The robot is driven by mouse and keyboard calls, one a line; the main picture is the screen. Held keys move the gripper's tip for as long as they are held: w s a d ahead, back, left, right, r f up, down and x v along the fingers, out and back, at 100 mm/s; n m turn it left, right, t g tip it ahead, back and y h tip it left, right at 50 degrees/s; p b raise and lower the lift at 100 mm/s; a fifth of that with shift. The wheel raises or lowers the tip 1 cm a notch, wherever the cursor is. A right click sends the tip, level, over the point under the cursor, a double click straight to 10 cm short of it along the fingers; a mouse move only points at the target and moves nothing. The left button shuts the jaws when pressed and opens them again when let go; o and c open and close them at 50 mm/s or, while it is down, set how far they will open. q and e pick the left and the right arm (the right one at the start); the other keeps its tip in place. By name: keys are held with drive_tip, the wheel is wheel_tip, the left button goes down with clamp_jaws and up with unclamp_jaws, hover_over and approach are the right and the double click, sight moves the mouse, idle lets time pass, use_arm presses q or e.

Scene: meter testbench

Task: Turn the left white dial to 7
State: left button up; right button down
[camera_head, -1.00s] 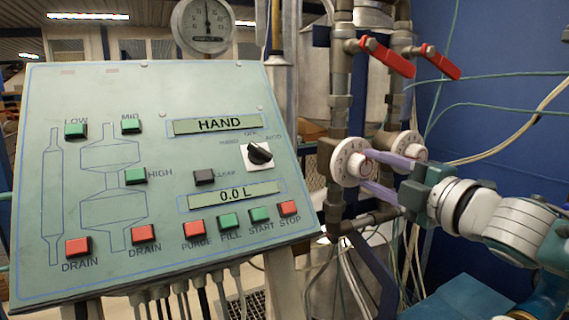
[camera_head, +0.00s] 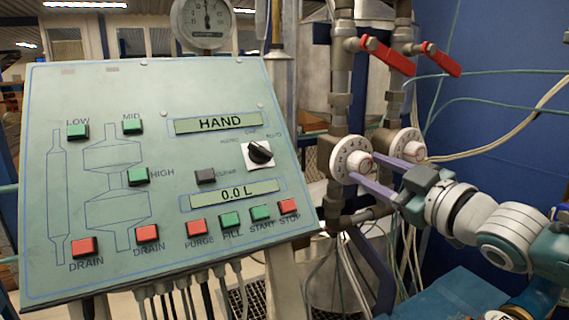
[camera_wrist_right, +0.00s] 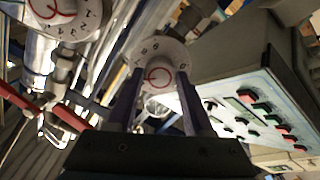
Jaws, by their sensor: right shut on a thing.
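The left white dial (camera_head: 341,166) is a round white disc with dark numbers and a knob, mounted on the left pipe. It also shows in the right wrist view (camera_wrist_right: 174,52), face-on with a red ring mark at its centre. My right gripper (camera_head: 364,170) reaches in from the right with its purple fingers on either side of the knob, shut on the dial. In the wrist view one finger is on each side of the knob. The number at the pointer is too small to read. My left gripper is not in view.
A second white dial (camera_head: 408,145) sits close behind on the right pipe. Two red lever handles (camera_head: 388,56) are above the dials. The sloped control panel (camera_head: 100,215) with buttons and displays fills the left. Cables hang below, and a blue wall is behind.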

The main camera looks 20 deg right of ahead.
drive_tip(key=m, duration=0.5)
idle(0.5)
drive_tip(key=shift+c, duration=1.4)
unclamp_jaws()
drive_tip(key=s, duration=1)
drive_tip(key=shift+d, duration=0.35)
